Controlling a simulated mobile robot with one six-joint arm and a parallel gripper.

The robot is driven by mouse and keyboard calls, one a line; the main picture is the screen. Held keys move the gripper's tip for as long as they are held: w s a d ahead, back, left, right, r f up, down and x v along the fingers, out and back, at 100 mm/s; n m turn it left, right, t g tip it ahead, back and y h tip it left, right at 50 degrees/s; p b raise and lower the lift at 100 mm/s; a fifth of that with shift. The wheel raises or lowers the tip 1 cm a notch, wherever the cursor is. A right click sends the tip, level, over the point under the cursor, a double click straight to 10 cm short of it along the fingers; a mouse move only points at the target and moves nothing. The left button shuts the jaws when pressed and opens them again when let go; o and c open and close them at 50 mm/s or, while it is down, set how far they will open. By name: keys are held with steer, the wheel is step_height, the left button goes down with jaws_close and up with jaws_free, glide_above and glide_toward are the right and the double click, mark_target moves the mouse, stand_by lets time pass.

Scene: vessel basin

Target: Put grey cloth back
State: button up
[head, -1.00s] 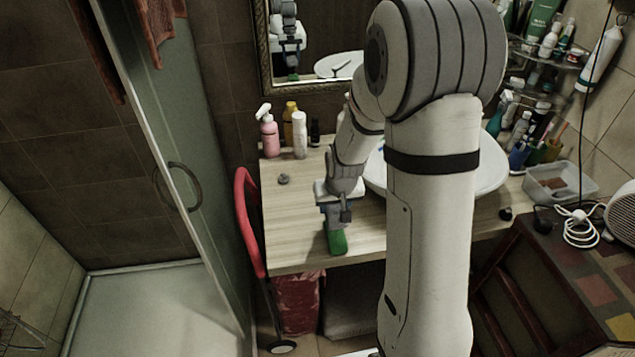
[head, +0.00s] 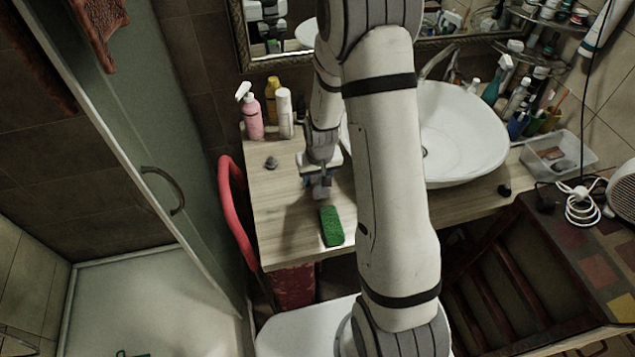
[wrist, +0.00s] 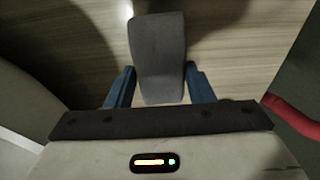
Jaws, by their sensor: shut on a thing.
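My gripper (wrist: 160,84) is shut on the grey cloth (wrist: 158,45), a smooth grey block-like piece between its two blue fingers in the wrist view. In the head view my gripper (head: 319,188) points down over the wooden counter, just left of the basin. The cloth is small and hard to make out there, and I cannot tell whether it touches the counter. A green sponge (head: 332,226) lies on the counter in front of my gripper, apart from it.
The white basin (head: 462,140) stands to the right, partly behind my arm. A pink spray bottle (head: 253,116), a yellow bottle (head: 272,98) and a white bottle (head: 285,114) stand at the back left. A dark knob-like object (head: 271,163) lies nearby. The counter's left front is clear.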

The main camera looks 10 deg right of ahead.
mark_target(318, 185)
steer(key=shift+f+p, duration=0.35)
steer(key=shift+f, duration=1.45)
steer(key=o, duration=0.9)
steer(key=r, duration=0.4)
steer(key=s+r+b, duration=0.1)
steer(key=r, duration=0.3)
steer(key=s+r+b, duration=0.1)
steer(key=r, duration=0.3)
steer(key=shift+r, duration=0.1)
steer(key=s+r, duration=0.6)
steer(key=s+r+t, duration=0.1)
steer(key=s+r, duration=0.5)
steer(key=s, duration=0.1)
steer(key=s+r+t, duration=0.1)
steer(key=s+r, duration=0.6)
steer(key=shift+a, duration=0.2)
